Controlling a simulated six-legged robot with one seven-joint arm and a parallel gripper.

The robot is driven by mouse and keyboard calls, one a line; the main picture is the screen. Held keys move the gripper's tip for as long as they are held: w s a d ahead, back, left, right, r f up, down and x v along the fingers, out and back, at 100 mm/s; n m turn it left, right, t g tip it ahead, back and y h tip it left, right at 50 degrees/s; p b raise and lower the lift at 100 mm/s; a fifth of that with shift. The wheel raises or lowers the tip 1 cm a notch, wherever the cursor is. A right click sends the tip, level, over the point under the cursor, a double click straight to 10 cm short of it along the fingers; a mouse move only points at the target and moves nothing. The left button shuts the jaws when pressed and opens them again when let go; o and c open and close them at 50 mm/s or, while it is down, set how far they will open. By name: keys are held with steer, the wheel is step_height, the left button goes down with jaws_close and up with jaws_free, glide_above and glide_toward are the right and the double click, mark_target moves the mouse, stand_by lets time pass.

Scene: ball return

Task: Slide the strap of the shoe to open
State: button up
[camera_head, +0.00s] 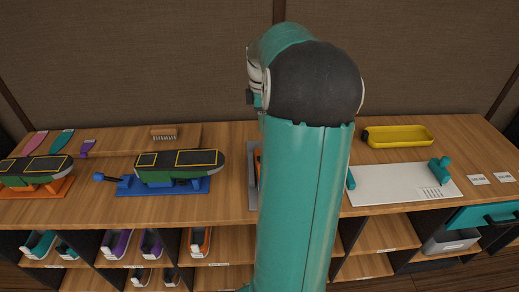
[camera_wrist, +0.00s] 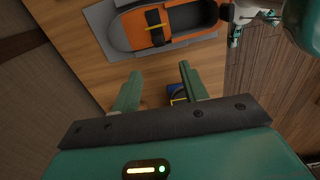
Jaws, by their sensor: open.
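An orange shoe (camera_wrist: 175,24) with a dark grey toe lies on a grey plate (camera_wrist: 108,32) at the top of the wrist view. A black strap (camera_wrist: 155,27) with a thin yellow bar crosses it. My gripper (camera_wrist: 157,84) is open and empty, apart from the shoe and below it in that picture. Nothing touches the strap. In the head view my arm hides nearly all of the shoe; only a sliver of the grey plate (camera_head: 252,182) shows beside the arm.
A green and black shoe form (camera_head: 180,172) on a blue base stands left, with another (camera_head: 35,172) on an orange base beyond. A yellow tray (camera_head: 400,135) and white board (camera_head: 398,186) are right. Shelves below hold shoes.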

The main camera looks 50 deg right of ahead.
steer(key=f, duration=1.4)
steer(key=shift+s+d, duration=0.15)
steer(key=shift+d, duration=0.25)
steer(key=c, duration=0.9)
